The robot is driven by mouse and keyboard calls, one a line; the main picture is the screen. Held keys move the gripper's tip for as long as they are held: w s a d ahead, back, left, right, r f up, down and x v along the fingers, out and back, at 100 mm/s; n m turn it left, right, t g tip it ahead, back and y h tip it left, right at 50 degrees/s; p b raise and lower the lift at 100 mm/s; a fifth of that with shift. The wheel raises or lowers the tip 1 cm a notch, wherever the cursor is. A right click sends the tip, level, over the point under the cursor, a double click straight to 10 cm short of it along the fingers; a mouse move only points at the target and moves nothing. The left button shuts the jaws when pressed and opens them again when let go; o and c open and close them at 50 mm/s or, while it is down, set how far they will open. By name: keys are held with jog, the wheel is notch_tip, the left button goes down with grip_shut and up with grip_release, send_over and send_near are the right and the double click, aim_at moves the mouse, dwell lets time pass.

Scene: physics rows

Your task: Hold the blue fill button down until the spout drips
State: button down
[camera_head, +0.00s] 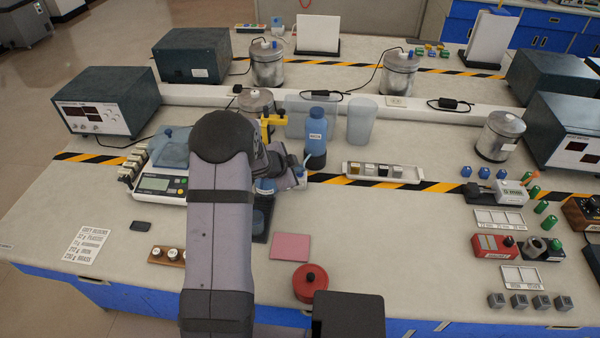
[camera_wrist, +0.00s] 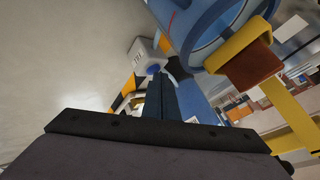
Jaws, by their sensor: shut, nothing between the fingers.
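In the wrist view a pale box (camera_wrist: 138,54) with a small printed label carries a blue button (camera_wrist: 152,70). My gripper (camera_wrist: 160,76) is shut and empty, with its dark fingertips right by the button. I cannot tell whether they touch or press it. In the head view my arm hides most of this spot, and the button is not clear there. A large blue-rimmed vessel (camera_wrist: 208,28) fills the top of the wrist view, with a yellow clamp (camera_wrist: 243,46) against it. The spout and any drip cannot be made out.
A blue bottle (camera_head: 316,137) stands just beyond my gripper, beside a clear beaker (camera_head: 361,121). A scale (camera_head: 160,184) is left of my arm. A white tray of small samples (camera_head: 382,172) lies to the right. A pink pad (camera_head: 291,247) and red pot (camera_head: 310,281) sit nearer the front.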

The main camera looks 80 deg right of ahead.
jog(key=shift+r, duration=0.1)
dwell(0.4)
jog(key=shift+r+p, duration=0.85)
jog(key=shift+p, duration=0.2)
jog(key=shift+r, duration=0.1)
notch_tip(320, 180, up, 5)
jog(key=p, duration=0.5)
